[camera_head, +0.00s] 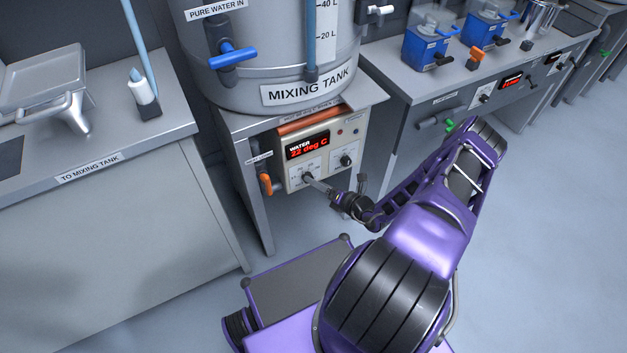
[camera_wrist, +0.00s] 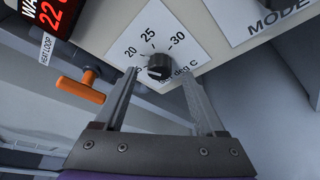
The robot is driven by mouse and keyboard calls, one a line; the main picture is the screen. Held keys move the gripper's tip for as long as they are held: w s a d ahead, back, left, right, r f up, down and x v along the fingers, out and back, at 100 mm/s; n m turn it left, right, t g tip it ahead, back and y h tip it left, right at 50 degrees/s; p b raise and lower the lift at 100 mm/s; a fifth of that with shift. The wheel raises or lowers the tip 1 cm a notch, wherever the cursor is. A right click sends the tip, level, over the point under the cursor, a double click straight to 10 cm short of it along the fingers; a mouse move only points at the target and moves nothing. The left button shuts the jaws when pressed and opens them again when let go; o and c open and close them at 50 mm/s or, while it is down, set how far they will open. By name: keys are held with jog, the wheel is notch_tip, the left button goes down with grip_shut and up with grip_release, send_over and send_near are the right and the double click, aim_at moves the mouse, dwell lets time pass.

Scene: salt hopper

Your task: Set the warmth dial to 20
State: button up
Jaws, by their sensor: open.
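The warmth dial is a small dark knob (camera_wrist: 160,66) on a white scale plate (camera_wrist: 188,52) marked 20, 25, 30 and deg C. A light mark shows at the knob's upper left, but I cannot tell its exact reading. My gripper (camera_wrist: 161,74) is open, with one fingertip on each side of the knob; I cannot tell whether they touch it. The red display (camera_head: 307,147) reads WATER 22 deg C.
A MODE knob (camera_head: 346,160) sits right of the dial on the same panel. An orange valve handle (camera_wrist: 80,90) labelled HEAT LOOP is to the left. The mixing tank (camera_head: 270,55) stands above. A counter (camera_head: 100,215) is at left; open floor lies right.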

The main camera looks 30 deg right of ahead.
jog(key=p+v, duration=0.1)
jog(key=v, duration=1.4)
jog(key=shift+a, duration=0.1)
